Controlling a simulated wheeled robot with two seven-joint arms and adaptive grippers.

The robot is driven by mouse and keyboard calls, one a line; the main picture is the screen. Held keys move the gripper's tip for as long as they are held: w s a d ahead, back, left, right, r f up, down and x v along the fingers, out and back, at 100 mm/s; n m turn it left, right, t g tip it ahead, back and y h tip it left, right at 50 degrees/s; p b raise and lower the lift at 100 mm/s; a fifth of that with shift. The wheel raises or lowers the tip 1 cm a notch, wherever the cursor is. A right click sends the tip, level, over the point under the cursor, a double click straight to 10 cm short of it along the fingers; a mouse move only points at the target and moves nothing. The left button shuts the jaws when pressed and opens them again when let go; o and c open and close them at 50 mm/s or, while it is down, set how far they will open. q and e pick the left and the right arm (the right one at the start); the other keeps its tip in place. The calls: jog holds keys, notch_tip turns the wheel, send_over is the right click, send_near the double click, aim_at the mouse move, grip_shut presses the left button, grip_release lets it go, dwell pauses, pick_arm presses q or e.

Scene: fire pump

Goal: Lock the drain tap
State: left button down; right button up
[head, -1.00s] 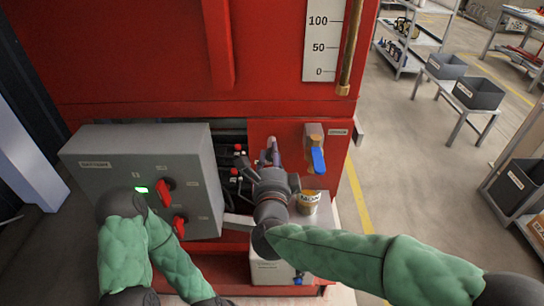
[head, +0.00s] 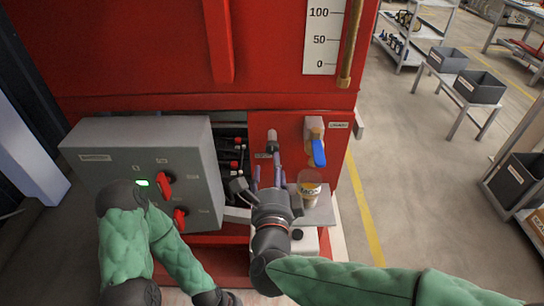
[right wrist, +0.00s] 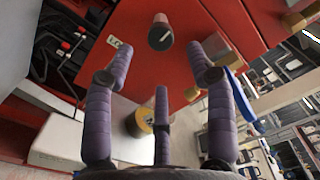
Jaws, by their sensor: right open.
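The drain tap is a brass valve (head: 313,125) with a blue lever (head: 318,153) on the red panel's right side. The lever hangs down, slightly tilted; the blue lever also shows in the right wrist view (right wrist: 243,100). My left gripper is out of view.
A grey control box (head: 145,160) with red switches and a green light stands left. A labelled jar (head: 310,182) stands on a grey ledge (head: 320,210) below the tap. Cables fill the opening between box and panel. The floor at the right (head: 420,180) is clear.

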jog(key=shift+s, duration=2.2)
